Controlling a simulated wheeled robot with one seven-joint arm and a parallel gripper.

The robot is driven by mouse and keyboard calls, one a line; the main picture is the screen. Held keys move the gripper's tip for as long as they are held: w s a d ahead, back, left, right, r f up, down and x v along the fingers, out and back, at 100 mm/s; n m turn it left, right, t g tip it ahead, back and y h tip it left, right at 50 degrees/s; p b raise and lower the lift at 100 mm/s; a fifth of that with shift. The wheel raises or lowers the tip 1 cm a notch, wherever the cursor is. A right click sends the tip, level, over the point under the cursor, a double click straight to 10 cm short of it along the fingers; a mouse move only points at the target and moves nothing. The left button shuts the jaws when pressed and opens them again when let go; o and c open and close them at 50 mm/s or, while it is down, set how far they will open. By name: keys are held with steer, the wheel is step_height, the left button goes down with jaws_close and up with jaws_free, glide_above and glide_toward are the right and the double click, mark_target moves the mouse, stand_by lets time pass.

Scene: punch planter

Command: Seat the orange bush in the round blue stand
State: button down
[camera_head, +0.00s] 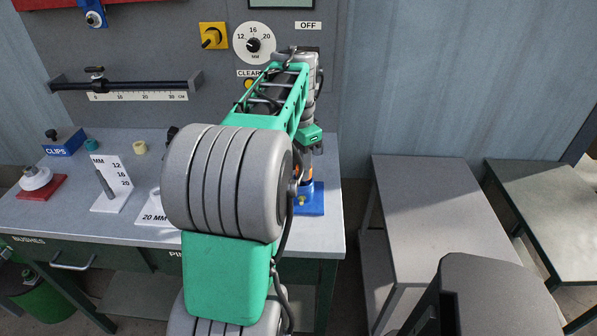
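The blue stand (315,204) is on the right end of the grey workbench, partly hidden behind my arm. A small patch of orange, likely the orange bush (303,172), shows just above the stand's base. My gripper (313,157) is directly over the stand, pointing down. My arm covers much of this spot. I cannot tell whether the fingers are open or shut, whether they touch the bush, or how the bush sits in the stand.
The workbench (62,212) also bears a blue CLIPS box (64,142), a teal bush (92,145), a cream bush (139,148), a white size card (111,184) and a red-based fixture (40,182). Grey side tables (430,210) stand to the right, their tops bare.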

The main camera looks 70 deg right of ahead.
mark_target(298, 169)
step_height(298, 169, down, 2)
steer(key=shift+a+f, duration=0.1)
steer(key=c, duration=1)
jaws_free()
steer(key=shift+o, duration=0.2)
step_height(298, 169, up, 12)
steer(key=p, duration=0.1)
steer(key=w+a+f+n, duration=0.2)
steer(key=w+a+n, duration=0.3)
steer(key=w+a, duration=0.4)
steer(key=w+a+f+n, duration=0.3)
steer(key=w+a+n, duration=0.3)
steer(key=w, duration=0.5)
steer(key=w+a+f+n+t, duration=0.1)
steer(key=w+a+f+n, duration=0.15)
steer(key=a, duration=0.55)
steer(key=w+a+f+n+t, duration=0.1)
steer(key=w+a+f+n, duration=0.2)
steer(key=a, duration=0.5)
steer(key=s+a+f+n, duration=0.1)
steer(key=a+f+n, duration=0.2)
steer(key=a+n, duration=0.2)
steer(key=s+a+f+n, duration=0.2)
steer(key=a+f+n, duration=0.1)
steer(key=a, duration=0.7)
steer(key=shift+s+a+f+n+t, duration=0.2)
steer(key=shift+a+f+n+t, duration=0.1)
steer(key=shift+n, duration=0.55)
